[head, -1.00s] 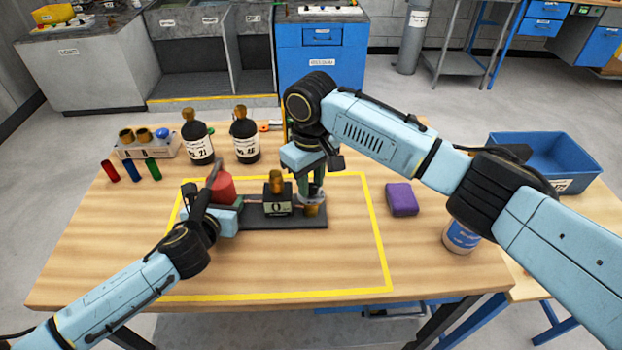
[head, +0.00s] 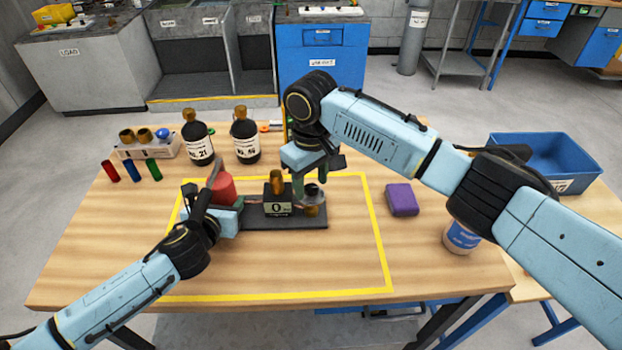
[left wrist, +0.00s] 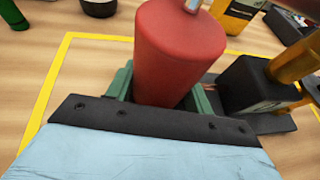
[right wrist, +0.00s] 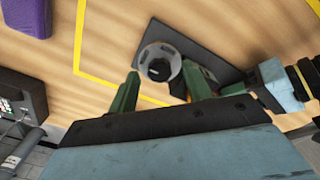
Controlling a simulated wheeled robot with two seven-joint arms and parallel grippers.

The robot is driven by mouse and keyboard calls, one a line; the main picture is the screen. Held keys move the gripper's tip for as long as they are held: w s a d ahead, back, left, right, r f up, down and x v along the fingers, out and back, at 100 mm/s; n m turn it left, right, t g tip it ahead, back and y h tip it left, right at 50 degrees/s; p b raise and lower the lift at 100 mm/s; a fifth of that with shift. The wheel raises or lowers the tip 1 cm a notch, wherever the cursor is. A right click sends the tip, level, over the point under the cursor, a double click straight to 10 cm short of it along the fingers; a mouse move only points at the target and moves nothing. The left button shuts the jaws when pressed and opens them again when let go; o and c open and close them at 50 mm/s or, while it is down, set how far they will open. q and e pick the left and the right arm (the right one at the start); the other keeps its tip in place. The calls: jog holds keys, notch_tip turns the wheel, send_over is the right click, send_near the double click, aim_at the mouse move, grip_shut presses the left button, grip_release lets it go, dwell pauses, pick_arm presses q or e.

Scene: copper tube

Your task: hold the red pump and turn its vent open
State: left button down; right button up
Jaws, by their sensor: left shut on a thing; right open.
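The red pump (head: 222,188) stands upright at the left end of a black base (head: 290,222). My left gripper (left wrist: 162,92) is shut on its lower part, with a green finger on each side in the left wrist view. A grey round fitting (right wrist: 159,62) with a dark centre sits at the base's right end; I cannot tell for sure that it is the vent. My right gripper (head: 310,187) is open and points down at this fitting. In the right wrist view, its green fingers stand apart on either side of it, with no clear contact.
A black block (head: 277,208) with a brass top stands mid-base. Two dark bottles (head: 197,145) and a tube rack (head: 150,149) are behind. A purple block (head: 402,199), a white-blue jar (head: 461,237) and a blue bin (head: 550,160) are at right. The front table is clear.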

aim_at(311, 187)
notch_tip(311, 187, up, 12)
dwell(0.4)
pick_arm(q)
jog(key=c, duration=0.5)
grip_release()
